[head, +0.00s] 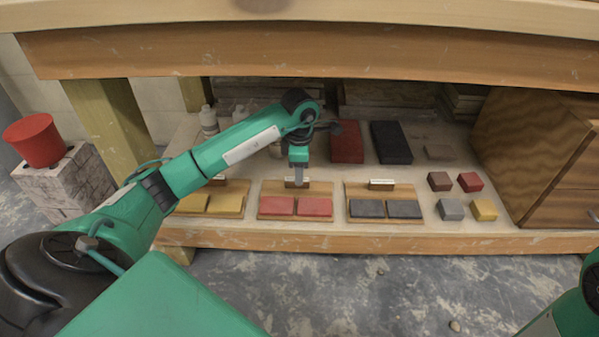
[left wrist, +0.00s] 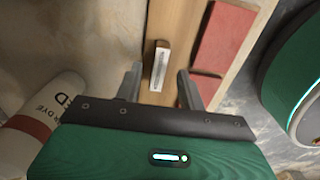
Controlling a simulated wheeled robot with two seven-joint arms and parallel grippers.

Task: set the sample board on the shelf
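Three wooden sample boards lie along the front of the low shelf (head: 338,232): one with yellow tiles (head: 226,203), one with red tiles (head: 315,207), one with dark grey tiles (head: 404,209). Each has a small upright handle or label piece at its back edge. My left gripper (head: 297,178) points down at the back of the red board. In the left wrist view, the open gripper (left wrist: 160,82) has the red board's pale piece (left wrist: 160,66) in line between its fingers, not clasped. The red board (left wrist: 182,40) shows beyond. My right gripper is out of view.
White bottles (head: 208,122) stand behind my left arm; one with a red band (left wrist: 40,115) is close in the wrist view. Red and black slabs (head: 391,143) lie behind, small blocks (head: 451,209) right. The bench beam (head: 300,52) overhangs the shelf. A wooden cabinet (head: 540,150) bounds the right.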

